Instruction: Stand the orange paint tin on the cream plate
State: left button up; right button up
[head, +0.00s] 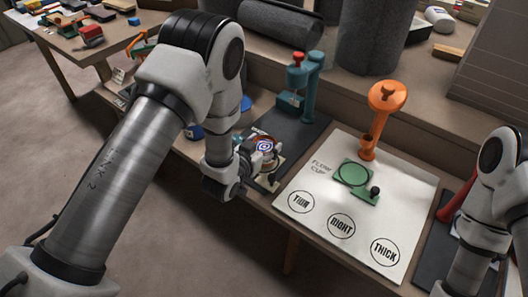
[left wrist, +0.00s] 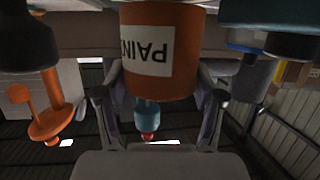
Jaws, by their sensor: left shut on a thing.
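The orange paint tin (head: 265,147) shows in the head view with a blue and white ringed mark on its top. In the left wrist view the tin (left wrist: 160,85) is large, with a white label that reads PAINT upside down. My left gripper (head: 258,156) is shut on the tin, with a finger on each side. A small cream plate (head: 272,180) shows partly below the tin, mostly hidden by the tin and gripper. I cannot tell whether the tin touches it. My right arm shows at the right edge, but its gripper is out of view.
A teal press with a red knob (head: 304,85) stands on a dark mat behind the tin. A white board (head: 405,210) marked THIN, RIGHT and THICK lies to the right, with an orange stand (head: 370,135) and a green block (head: 355,173) on it.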

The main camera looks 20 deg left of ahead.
pick_arm(q)
jog(key=shift+w+f, duration=0.1)
jog(key=shift+f, duration=0.3)
jog(key=o, duration=1.4)
